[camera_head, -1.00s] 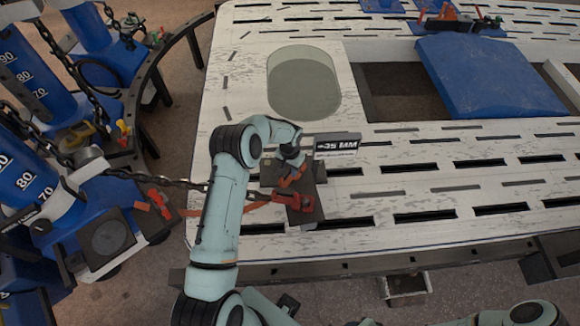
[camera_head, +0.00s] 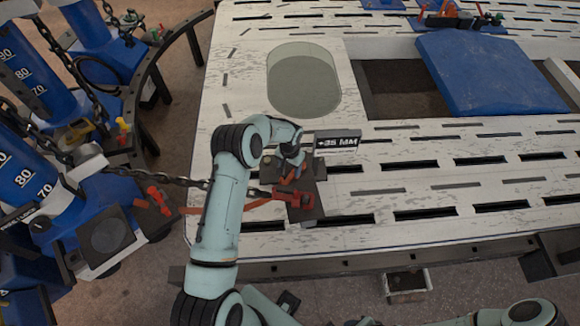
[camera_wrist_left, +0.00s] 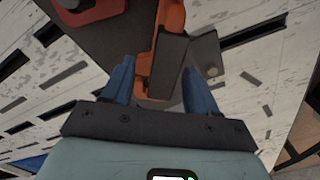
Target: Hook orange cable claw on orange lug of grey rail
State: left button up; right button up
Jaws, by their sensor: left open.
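My left gripper (camera_head: 288,178) is over the dark grey rail (camera_head: 305,214) on the white bench. In the left wrist view, its blue fingers (camera_wrist_left: 158,88) are open, one on each side of an orange piece (camera_wrist_left: 165,42) with a grey block against it. I cannot tell whether this piece is the orange claw or the lug, or whether the fingers touch it. An orange cable or strap (camera_head: 193,210) comes in from the left and passes behind my arm. My right gripper is not in view.
A red claw (camera_head: 293,197) on a dark chain (camera_head: 180,182) lies across the rail just below the gripper. A "+35 MM" sign (camera_head: 337,143) stands close right. Blue chain towers (camera_head: 30,165) are on the left. The slotted bench right of the rail is clear.

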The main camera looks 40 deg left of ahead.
pick_arm(q)
notch_tip(320, 180, up, 14)
jog(key=shift+f, duration=0.2)
dwell(0.6)
